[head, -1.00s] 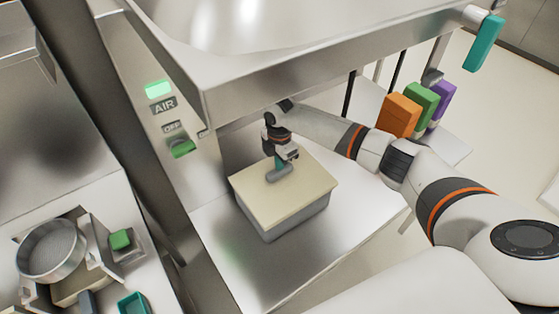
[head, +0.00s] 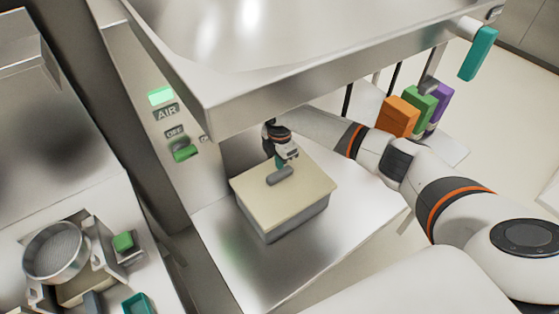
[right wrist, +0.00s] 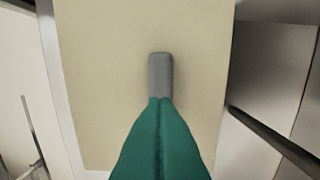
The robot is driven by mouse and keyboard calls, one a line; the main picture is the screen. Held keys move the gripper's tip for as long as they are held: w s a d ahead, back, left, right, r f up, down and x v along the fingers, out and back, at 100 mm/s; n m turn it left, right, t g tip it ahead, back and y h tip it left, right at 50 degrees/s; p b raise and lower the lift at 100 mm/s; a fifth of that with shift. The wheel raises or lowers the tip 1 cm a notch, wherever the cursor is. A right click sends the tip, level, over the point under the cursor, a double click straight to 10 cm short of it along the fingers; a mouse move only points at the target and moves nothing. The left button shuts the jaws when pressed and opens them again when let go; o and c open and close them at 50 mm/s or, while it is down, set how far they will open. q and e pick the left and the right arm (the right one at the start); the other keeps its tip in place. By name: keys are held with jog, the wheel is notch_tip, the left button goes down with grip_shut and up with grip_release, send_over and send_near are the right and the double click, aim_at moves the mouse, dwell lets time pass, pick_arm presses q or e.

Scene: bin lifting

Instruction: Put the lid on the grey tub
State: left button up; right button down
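The grey tub (head: 290,224) stands on the steel shelf under the hood. The cream lid (head: 310,194) lies on top of it, looking flat and lined up with the rim. My left gripper is out of view.
A steel hood (head: 300,75) overhangs the tub closely. Orange (head: 398,116), green and purple blocks stand to the right. A panel with a green light (head: 161,96) is left of the shelf. A round sieve (head: 55,252) sits at lower left. The shelf front is clear.

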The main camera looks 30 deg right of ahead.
jog(key=shift+r+p, duration=0.95)
jog(key=shift+r, duration=0.25)
notch_tip(320, 180, up, 2)
jog(key=shift+r+p, duration=0.1)
jog(key=shift+p, duration=0.3)
